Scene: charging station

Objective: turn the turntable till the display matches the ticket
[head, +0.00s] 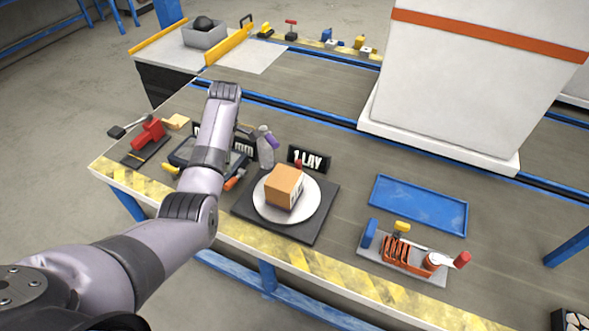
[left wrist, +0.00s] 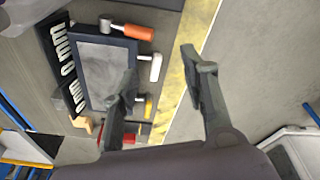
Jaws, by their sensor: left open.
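The turntable is a white round plate (head: 262,208) on a dark square base (head: 318,222) in the head view. A brown box (head: 284,187) sits on the plate, with a small red piece at its top. Behind it stands a black sign (head: 308,159) with white letters, partly legible. A black board with white lettering shows in the left wrist view (left wrist: 62,62), beside a dark tray (left wrist: 104,68); my left arm partly hides both in the head view. My left gripper (left wrist: 158,68) is open and empty above the table's edge. No ticket is clearly identifiable. My right gripper is not in view.
A red clamp-like tool (head: 149,132) lies at the table's left end. Right are an empty blue tray (head: 420,203) and a rack with tools (head: 402,255).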

